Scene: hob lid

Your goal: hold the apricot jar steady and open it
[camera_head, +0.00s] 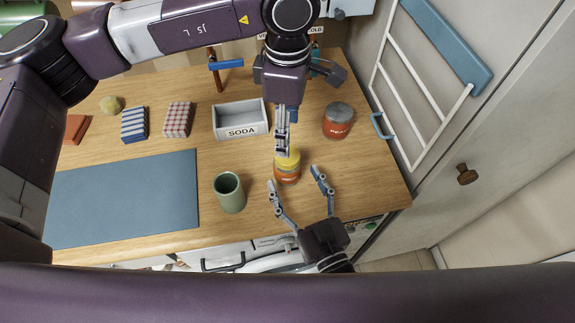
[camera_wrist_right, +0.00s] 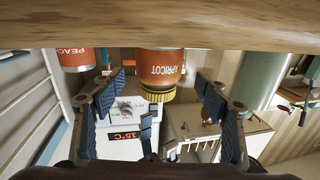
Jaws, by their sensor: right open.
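The apricot jar (camera_head: 287,177) is orange and stands upright on the wooden worktop, with its yellow lid (camera_head: 289,160) on. The right wrist view shows it upside down, with the label APRICOT (camera_wrist_right: 161,66) and the lid (camera_wrist_right: 157,95). My right gripper (camera_head: 293,177) is open, its fingertips on either side of the jar, with gaps visible on both sides in the right wrist view. My left gripper (camera_head: 281,150) points down just above the lid and partly covers it. Its fingers are seen nearly edge-on, so their opening and any contact are unclear.
A red-orange peach jar (camera_head: 338,122) stands to the right, near the cabinet side with a towel rail. A green cup (camera_head: 229,193) stands left of the apricot jar. A grey SODA box (camera_head: 241,119) is behind. A blue mat (camera_head: 125,200) lies bare at left.

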